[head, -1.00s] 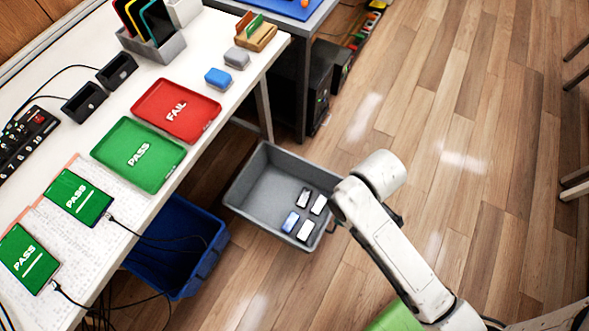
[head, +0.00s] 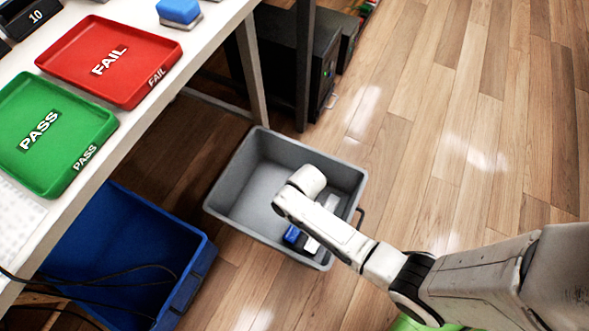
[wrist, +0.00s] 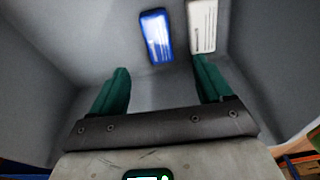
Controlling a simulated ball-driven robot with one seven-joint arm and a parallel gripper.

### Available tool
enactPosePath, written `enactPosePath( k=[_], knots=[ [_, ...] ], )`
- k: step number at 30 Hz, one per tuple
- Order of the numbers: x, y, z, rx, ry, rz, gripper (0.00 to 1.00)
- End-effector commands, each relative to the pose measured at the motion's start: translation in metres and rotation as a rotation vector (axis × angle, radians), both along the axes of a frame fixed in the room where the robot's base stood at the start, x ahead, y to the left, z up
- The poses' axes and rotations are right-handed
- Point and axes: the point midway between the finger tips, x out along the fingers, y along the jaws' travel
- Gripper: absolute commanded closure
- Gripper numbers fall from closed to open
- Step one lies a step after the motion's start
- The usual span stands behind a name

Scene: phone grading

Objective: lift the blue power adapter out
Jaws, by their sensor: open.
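The blue power adapter (head: 292,235) lies in the grey bin (head: 233,188) on the floor, close to the bin's near wall and partly hidden by my arm in the head view. In the wrist view the blue adapter (wrist: 157,37) lies at the top, ahead of the gap between my fingers, with a white adapter (wrist: 202,27) beside it on the right. My gripper (wrist: 162,85) has two green fingers standing wide apart with nothing between them. The fingers are apart from the blue adapter. In the head view my arm hides the gripper.
The bin's grey walls stand close around my gripper. A blue crate (head: 190,288) stands on the floor left of the bin. The table with the red FAIL tray (head: 150,35) and green PASS tray (head: 75,118) is at upper left. Wooden floor at right is clear.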

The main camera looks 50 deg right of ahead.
Motion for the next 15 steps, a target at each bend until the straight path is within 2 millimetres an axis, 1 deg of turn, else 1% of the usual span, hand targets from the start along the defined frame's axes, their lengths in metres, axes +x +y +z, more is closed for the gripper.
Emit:
enactPosePath(
  k=[1, 9, 12, 15],
  knots=[
    [0.001, 0.001, -0.008, 0.001, -0.001, 0.011, 0.21],
    [-0.001, 0.007, -0.048, 0.002, -0.001, 0.020, 0.21],
    [-0.001, 0.008, -0.057, 0.002, -0.001, 0.020, 0.21],
    [-0.001, 0.009, -0.060, 0.002, -0.001, 0.020, 0.21]
  ],
)
